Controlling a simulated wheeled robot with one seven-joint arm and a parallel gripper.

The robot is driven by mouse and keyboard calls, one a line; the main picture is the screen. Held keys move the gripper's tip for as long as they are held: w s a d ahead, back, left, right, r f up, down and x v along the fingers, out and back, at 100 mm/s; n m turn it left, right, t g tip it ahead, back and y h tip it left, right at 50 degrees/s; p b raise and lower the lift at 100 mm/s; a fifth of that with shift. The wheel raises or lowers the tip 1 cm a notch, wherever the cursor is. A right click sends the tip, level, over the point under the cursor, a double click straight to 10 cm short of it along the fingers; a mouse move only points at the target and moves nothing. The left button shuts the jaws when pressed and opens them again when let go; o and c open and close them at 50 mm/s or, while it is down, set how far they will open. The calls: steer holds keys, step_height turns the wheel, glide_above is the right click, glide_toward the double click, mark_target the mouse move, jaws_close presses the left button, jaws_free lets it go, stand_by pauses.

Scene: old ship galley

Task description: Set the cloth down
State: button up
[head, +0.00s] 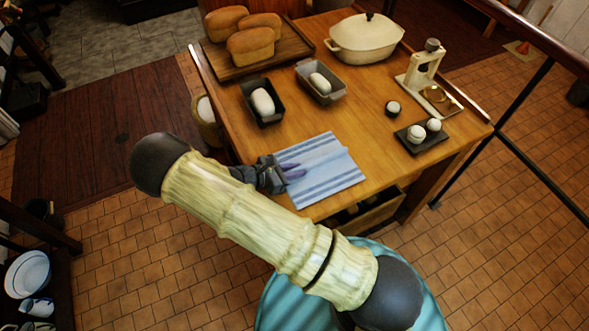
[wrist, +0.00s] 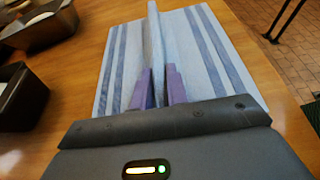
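The cloth (head: 325,172) is pale blue with darker blue stripes. It lies mostly flat on the wooden table (head: 375,130) near its front edge. In the wrist view the cloth (wrist: 205,60) has a raised fold along its middle, standing up between my fingers. My gripper (head: 290,171) is at the cloth's left side in the head view, low over the table. In the wrist view its two purple fingers (wrist: 158,88) are close on either side of the raised fold and appear to pinch it. The fold's lower part is hidden behind the fingers.
Bare table surrounds the cloth.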

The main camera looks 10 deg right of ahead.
steer(key=o, duration=0.4)
steer(key=shift+c, duration=0.2)
steer(key=b+v, duration=0.3)
steer(key=v, duration=0.9)
